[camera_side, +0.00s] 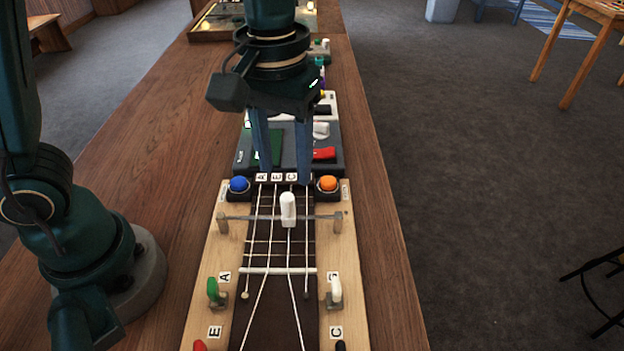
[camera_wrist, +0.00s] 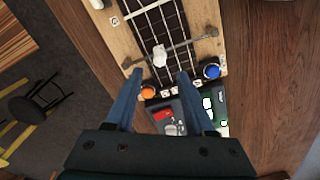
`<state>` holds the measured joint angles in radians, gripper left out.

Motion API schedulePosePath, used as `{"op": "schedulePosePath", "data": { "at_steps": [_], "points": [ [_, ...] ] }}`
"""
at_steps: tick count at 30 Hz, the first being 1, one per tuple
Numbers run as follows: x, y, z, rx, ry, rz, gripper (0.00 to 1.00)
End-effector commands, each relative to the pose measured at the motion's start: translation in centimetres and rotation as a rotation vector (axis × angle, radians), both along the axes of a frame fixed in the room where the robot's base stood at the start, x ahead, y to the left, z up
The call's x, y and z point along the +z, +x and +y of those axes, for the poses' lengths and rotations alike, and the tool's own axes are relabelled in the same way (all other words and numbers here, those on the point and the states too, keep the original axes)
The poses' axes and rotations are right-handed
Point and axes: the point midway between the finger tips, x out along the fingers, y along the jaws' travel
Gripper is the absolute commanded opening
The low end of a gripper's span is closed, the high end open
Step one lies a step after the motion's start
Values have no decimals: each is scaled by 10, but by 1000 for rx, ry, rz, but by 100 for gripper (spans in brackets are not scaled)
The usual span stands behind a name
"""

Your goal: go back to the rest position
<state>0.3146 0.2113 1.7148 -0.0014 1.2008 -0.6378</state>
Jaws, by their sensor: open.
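My gripper (camera_side: 283,172) is open and empty, with two blue fingers pointing down. In the side view it hangs above the far end of the string board (camera_side: 231,251), between a blue button (camera_side: 239,184) and an orange button (camera_side: 327,183). In the wrist view the fingers (camera_wrist: 157,86) stand apart, with a white peg (camera_wrist: 160,56) beyond them on the board's crossbar. The fingers' exact height over the board is hard to tell.
The wooden bench (camera_side: 371,206) holds a dark tray (camera_side: 243,158) with a green and a red piece behind the board. Green and white tuning pegs stand along the board's sides. Bare bench lies left and right. A black stool (camera_wrist: 40,100) stands on the floor.

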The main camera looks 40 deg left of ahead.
Motion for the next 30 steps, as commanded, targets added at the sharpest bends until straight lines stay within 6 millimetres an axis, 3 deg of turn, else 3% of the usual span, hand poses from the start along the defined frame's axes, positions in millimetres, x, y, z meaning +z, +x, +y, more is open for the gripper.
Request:
{"op": "schedulePosePath", "data": {
  "at_steps": [5,12,17,23,26,30],
  "points": [
    [28,-3,18,61,-29,-99,54],
    [53,-34,53,45,-39,-276,54],
    [51,-57,70,-32,-10,-388,54],
    [34,-78,80,-177,52,-473,54],
    [23,-82,80,-268,74,-466,54],
    [24,-80,80,-317,89,-476,54]
  ]
}}
